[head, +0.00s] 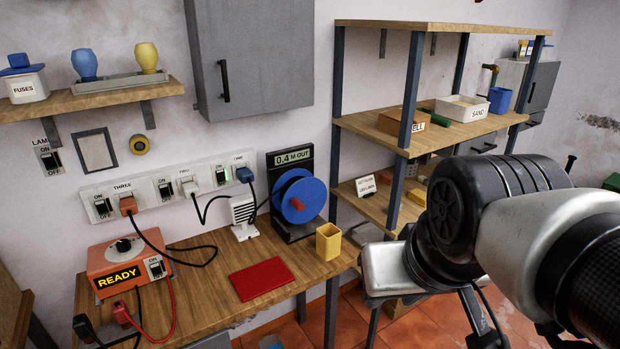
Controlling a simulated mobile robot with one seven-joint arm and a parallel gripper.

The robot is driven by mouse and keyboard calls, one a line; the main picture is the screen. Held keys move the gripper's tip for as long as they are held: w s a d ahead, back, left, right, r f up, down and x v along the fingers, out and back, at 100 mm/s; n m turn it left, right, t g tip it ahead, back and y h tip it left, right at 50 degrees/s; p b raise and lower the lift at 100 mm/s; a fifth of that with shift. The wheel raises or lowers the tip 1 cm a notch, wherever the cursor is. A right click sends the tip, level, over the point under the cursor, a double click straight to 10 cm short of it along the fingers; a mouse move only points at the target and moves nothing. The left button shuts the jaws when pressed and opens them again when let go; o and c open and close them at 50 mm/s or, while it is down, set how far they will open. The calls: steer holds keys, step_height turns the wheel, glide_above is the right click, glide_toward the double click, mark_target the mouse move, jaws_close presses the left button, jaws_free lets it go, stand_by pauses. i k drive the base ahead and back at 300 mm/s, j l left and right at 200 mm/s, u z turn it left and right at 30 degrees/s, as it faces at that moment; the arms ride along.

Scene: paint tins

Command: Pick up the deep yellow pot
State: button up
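A small square deep yellow pot (328,243), open at the top, stands upright near the right end of the wooden workbench (212,290). Nothing touches it. A paler yellow rounded pot (147,58) stands on the wall shelf at upper left, beside a blue one of the same shape (84,64). My arm fills the lower right of the head view, to the right of the square yellow pot and apart from it. I cannot make out my gripper's fingers in this view.
A black stand with a blue reel (300,199) is just left of the square pot. A red mat (261,279) lies in front. An orange READY box (124,265) with cables is at left. A shelf rack (406,90) stands behind on the right.

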mark_target(328, 235)
steer(key=i+l, duration=0.35)
steer(key=i, duration=0.15)
steer(key=i+l+z, duration=0.1)
steer(key=i+l, duration=0.2)
steer(key=i, duration=0.2)
steer(key=i+l, duration=0.3)
steer(key=i, duration=0.25)
